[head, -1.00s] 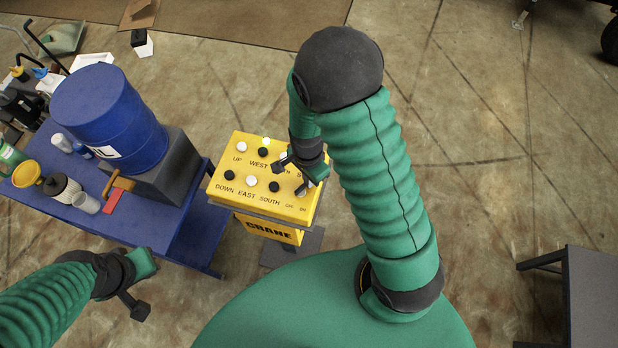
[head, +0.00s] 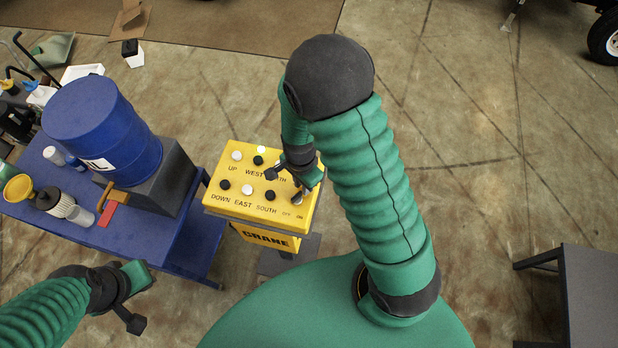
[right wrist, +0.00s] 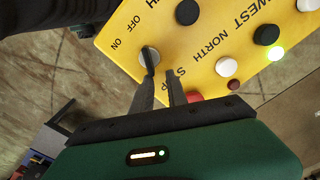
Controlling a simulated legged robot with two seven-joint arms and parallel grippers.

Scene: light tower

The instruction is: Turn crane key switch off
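The yellow crane control box (head: 240,208) stands in front of me with black and white buttons. Its silver key switch (right wrist: 148,56) sits beside the OFF and ON labels in the right wrist view. In the head view my right gripper (head: 284,182) is over the box's right side and partly hides the switch. In the right wrist view its fingers (right wrist: 161,78) are apart, with the left fingertip at the key switch. I cannot tell whether it touches, or which label the key points to. My left gripper (head: 137,295) is open and empty at lower left.
A green light (right wrist: 277,54) is lit on the box. A blue table (head: 128,232) with a blue barrel (head: 100,125) and several small items is left of the box. A grey table (head: 600,290) is at right. The floor between is clear.

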